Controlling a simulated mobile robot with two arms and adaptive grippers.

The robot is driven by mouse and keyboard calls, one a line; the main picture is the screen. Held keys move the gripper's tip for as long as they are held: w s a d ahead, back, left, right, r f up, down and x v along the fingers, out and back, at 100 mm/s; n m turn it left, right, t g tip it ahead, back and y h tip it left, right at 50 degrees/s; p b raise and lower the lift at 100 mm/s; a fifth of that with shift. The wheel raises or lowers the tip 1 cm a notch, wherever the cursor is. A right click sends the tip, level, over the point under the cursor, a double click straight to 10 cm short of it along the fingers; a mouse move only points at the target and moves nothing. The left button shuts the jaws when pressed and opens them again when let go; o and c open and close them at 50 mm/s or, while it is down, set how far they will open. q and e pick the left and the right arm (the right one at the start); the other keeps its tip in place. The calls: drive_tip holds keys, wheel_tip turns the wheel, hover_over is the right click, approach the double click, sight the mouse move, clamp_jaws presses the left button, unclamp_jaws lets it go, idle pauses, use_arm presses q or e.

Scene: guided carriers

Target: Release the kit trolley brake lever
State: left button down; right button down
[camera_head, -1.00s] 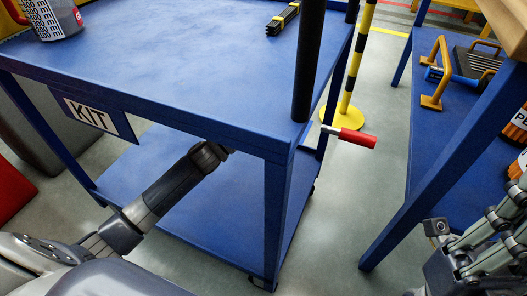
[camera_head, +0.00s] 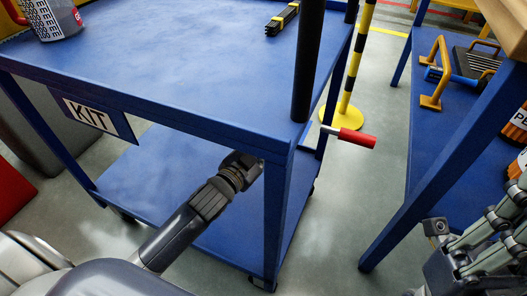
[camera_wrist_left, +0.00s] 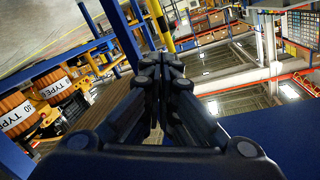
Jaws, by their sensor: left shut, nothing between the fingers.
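The blue kit trolley (camera_head: 180,85) with a KIT label (camera_head: 92,117) fills the left and middle of the head view. Its brake lever, a red grip (camera_head: 357,138) on a short metal rod, sticks out to the right from near the trolley's front right corner, roughly level. My left arm reaches under the trolley's top shelf, and its gripper is hidden there behind the edge and corner leg. In the left wrist view the left gripper (camera_wrist_left: 160,65) is shut and empty. I cannot make out the lever there. My right gripper (camera_head: 475,250) shows partly at lower right, its fingertips unclear.
A black upright post (camera_head: 308,65) rises at the trolley's corner. A yellow-black pole (camera_head: 352,75) stands behind the lever. A blue table (camera_head: 420,165) with yellow handles and orange containers is at right. Grey floor is clear between trolley and table.

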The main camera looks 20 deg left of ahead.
use_arm(q)
drive_tip(key=shift+s+a+f+n+g+y, duration=0.15)
drive_tip(key=shift+s+f+n+g+y, duration=0.1)
drive_tip(key=shift+s+f, duration=0.3)
drive_tip(key=shift+s+a+f+n+g+y, duration=0.1)
drive_tip(key=shift+s+f+n+g+y, duration=0.2)
drive_tip(key=shift+f, duration=0.35)
